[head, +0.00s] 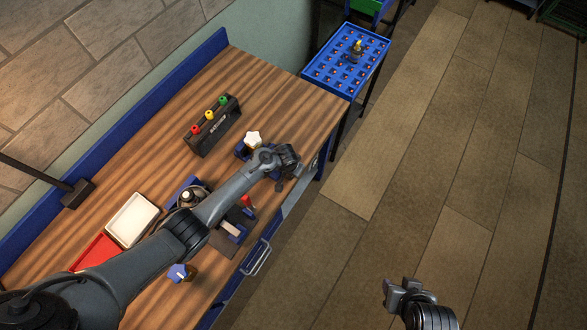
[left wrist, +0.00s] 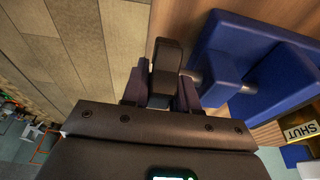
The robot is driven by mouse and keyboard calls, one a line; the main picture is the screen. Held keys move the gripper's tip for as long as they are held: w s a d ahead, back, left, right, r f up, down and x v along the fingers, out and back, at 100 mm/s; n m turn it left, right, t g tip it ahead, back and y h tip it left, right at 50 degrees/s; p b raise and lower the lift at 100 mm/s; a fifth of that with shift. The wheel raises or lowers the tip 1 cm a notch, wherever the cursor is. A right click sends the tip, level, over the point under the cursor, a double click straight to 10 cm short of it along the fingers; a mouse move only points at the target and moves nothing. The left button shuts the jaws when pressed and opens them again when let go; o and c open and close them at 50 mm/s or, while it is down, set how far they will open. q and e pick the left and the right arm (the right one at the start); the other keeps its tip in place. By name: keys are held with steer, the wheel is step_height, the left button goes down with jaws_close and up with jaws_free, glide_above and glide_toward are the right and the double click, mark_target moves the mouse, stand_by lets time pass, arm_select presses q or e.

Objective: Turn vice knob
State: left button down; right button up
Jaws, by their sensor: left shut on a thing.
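The blue vice (left wrist: 240,50) fills the upper right of the left wrist view. A metal shaft (left wrist: 207,80) runs from it to a dark vice knob (left wrist: 168,60). My left gripper (left wrist: 160,92) is shut on this knob, with one finger on each side. In the head view the vice (head: 241,150) sits near the bench's front edge, partly hidden by my left arm. There my left gripper (head: 284,170) is at the vice's right side, and the knob is hard to make out. My right gripper (head: 403,286) hangs over the floor, away from the bench, with nothing visible in it.
A dark block (head: 212,126) with coloured knobs stands behind. A blue rack (head: 325,77) stands beyond the bench.

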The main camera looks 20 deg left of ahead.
arm_select(q)
steer(key=shift+w+d+f+g+b, duration=0.15)
steer(key=shift+g+b, duration=0.55)
steer(key=shift+g, duration=0.5)
steer(key=g+b, duration=0.1)
steer(key=b, duration=0.1)
steer(key=shift+f+g+y+b, duration=0.2)
steer(key=shift+g+y+b, duration=0.15)
steer(key=shift+g+y, duration=0.05)
steer(key=shift+r+g+b, duration=0.15)
steer(key=shift+g+b, duration=0.55)
steer(key=shift+b, duration=0.3)
steer(key=c, duration=1.2)
jaws_free()
steer(key=shift+c, duration=0.2)
steer(key=shift+r, duration=0.1)
steer(key=p+v, duration=0.3)
steer(key=v, duration=0.6)
steer(key=shift+r, duration=0.1)
steer(key=shift+w+r, duration=0.1)
steer(key=shift+r, duration=0.6)
